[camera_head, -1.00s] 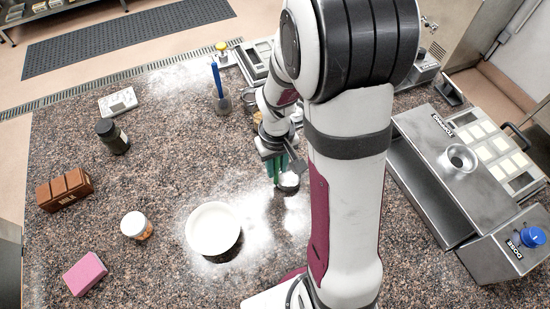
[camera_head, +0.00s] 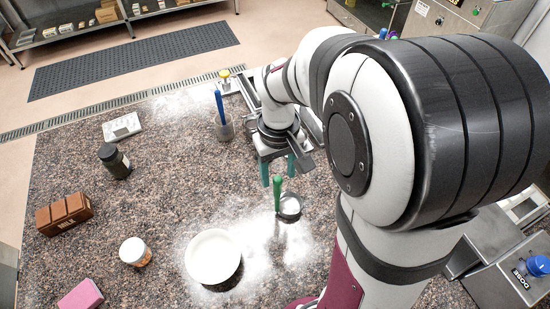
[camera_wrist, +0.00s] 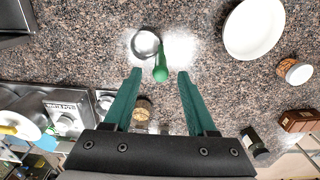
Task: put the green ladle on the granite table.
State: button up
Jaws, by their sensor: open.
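The green ladle (camera_head: 278,194) is on the granite table (camera_head: 150,190), with its green handle standing up and its round metal bowl at the table. It also shows in the wrist view (camera_wrist: 161,72), with the bowl beside the handle, just beyond my fingertips. My gripper (camera_head: 278,170) is open, with its two green fingers apart and nothing between them. It is above and behind the ladle in the head view, apart from it. In the wrist view my gripper's fingertips (camera_wrist: 160,72) lie on either side of the handle's line.
A white bowl (camera_head: 213,257) stands left of the ladle. A dark jar (camera_head: 115,161), a brown block (camera_head: 64,214), a white-lidded jar (camera_head: 135,252) and a pink block (camera_head: 81,296) are further left. A blue-handled tool (camera_head: 221,112) stands behind. Steel machines are at right.

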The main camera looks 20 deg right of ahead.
notch_tip(320, 180, up, 2)
jog(key=shift+s+a+r, duration=0.1)
jog(key=shift+r, duration=0.15)
jog(key=s, duration=0.1)
jog(key=s+a+r, duration=0.1)
jog(key=s+a+m, duration=0.1)
jog(key=shift+r, duration=0.3)
jog(key=shift+o, duration=0.3)
jog(key=s+a+m+y, duration=0.1)
jog(key=s+a+m, duration=0.1)
jog(key=s, duration=0.5)
jog(key=s+a+m+y, duration=0.1)
jog(key=s+a+m, duration=0.1)
jog(key=s+a, duration=0.2)
jog(key=s+r, duration=0.1)
jog(key=s, duration=0.2)
jog(key=shift+a+m, duration=0.25)
jog(key=shift+m, duration=0.05)
jog(key=n+h, duration=0.2)
jog(key=n, duration=0.3)
send_over(277, 195)
jog(key=shift+w+d+r, duration=0.1)
jog(key=shift+w+r, duration=0.25)
jog(key=shift+w, duration=0.05)
jog(key=shift+n, duration=0.3)
notch_tip(277, 195, down, 16)
jog(key=shift+d+r, duration=0.1)
jog(key=shift+r, duration=0.1)
grip_shut()
